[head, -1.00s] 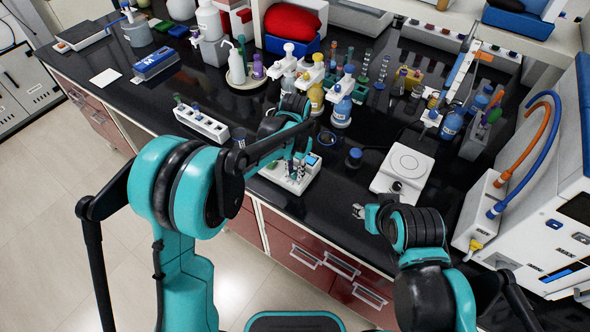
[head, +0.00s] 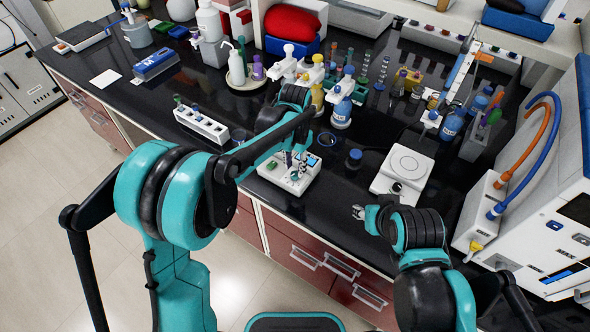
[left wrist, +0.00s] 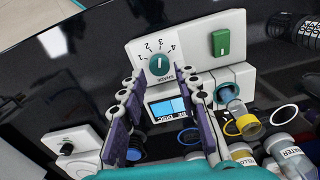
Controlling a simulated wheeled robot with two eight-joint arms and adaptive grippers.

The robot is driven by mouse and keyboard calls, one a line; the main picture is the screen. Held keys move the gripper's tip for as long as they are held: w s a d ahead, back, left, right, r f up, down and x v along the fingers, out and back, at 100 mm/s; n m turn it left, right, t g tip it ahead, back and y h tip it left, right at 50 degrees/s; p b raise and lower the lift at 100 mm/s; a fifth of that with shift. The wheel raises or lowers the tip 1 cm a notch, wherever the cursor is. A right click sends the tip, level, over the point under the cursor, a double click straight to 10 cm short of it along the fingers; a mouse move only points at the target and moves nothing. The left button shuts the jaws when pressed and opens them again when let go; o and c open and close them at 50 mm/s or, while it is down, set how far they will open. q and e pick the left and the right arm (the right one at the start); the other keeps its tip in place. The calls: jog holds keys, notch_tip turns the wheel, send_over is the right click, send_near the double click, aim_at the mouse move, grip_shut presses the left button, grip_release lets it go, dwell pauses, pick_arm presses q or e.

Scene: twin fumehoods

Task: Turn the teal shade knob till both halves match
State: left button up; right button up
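The teal shade knob (left wrist: 159,65) sits on a white box (left wrist: 140,48) with numbers around the dial, in the left wrist view. A small screen (left wrist: 167,109) on the box shows blue areas; I cannot tell whether its halves match. In the head view the box (head: 268,170) stands near the bench's front edge, with the screen (head: 312,160) at its right. My left gripper (left wrist: 159,71) is open, its fingertips on either side of the knob in the picture; I cannot tell whether they touch it. My right gripper (head: 358,212) is empty near the bench edge, its opening unclear.
A green rocker part (left wrist: 221,42) is on the same box. A white stirrer plate (head: 405,165), a blue-capped jar (head: 354,158) and a white tube rack (head: 201,125) stand around it. Bottles crowd behind. Dark bench between box and stirrer is mostly free.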

aim_at(292, 174)
pick_arm(q)
notch_tip(292, 174, up, 9)
dwell(0.4)
jog(key=s+a+r+n+t+b, duration=0.1)
jog(key=s+a+n+t+b, duration=0.25)
jog(key=s+a, duration=0.8)
jog(key=s+a+f+n+t+b, duration=0.1)
jog(key=s+a+f+n+t, duration=0.2)
jog(key=s+a+f, duration=0.3)
jog(key=shift+s+a+f+n+t+b, duration=0.25)
jog(key=shift+s+n, duration=0.4)
jog(key=shift+s, duration=0.7)
